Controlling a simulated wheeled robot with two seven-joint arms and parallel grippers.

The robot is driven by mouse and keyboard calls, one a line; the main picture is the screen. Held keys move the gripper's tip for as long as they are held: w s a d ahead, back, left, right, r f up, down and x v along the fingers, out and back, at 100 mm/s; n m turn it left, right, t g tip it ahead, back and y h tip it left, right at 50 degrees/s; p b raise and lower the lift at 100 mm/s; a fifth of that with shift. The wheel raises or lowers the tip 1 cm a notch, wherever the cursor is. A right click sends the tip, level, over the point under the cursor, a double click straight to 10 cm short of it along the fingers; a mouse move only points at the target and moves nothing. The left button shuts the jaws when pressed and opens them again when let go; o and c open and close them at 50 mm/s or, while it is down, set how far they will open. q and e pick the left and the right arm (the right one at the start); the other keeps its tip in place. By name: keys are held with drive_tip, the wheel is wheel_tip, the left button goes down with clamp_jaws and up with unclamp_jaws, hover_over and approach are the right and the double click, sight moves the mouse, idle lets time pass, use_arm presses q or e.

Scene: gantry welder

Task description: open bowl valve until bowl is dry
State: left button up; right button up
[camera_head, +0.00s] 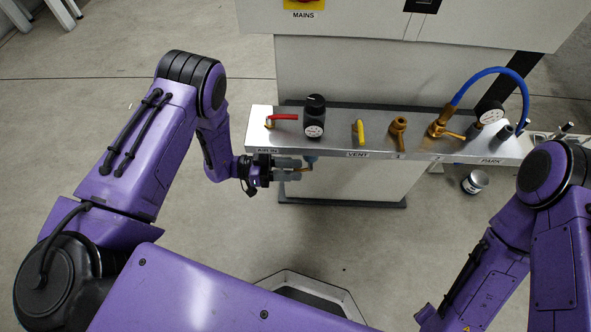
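The bowl (311,160) shows as a small grey piece below the front edge of the steel shelf, under the black-knobbed regulator (314,117). Most of it is hidden by the shelf, and I cannot see whether it holds water. A small brass-coloured part (303,169), which looks like the bowl valve, shows just below it. My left gripper (296,169) reaches in from the left below the shelf. Its two grey fingers lie one on each side of the brass part, with a narrow gap between them; whether they grip it is too small to tell. My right gripper is out of view.
The steel shelf (255,134) carries a red-handled valve (283,117), a yellow-handled valve (360,131), brass fittings and a blue hose (490,72). A small tin (474,182) stands at the right, below the shelf. Open floor lies in front of the cabinet.

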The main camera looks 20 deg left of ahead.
use_arm(q)
drive_tip(key=shift+w+d, duration=0.15)
drive_tip(key=shift+d, duration=0.45)
clamp_jaws()
drive_tip(key=shift+f, duration=0.1)
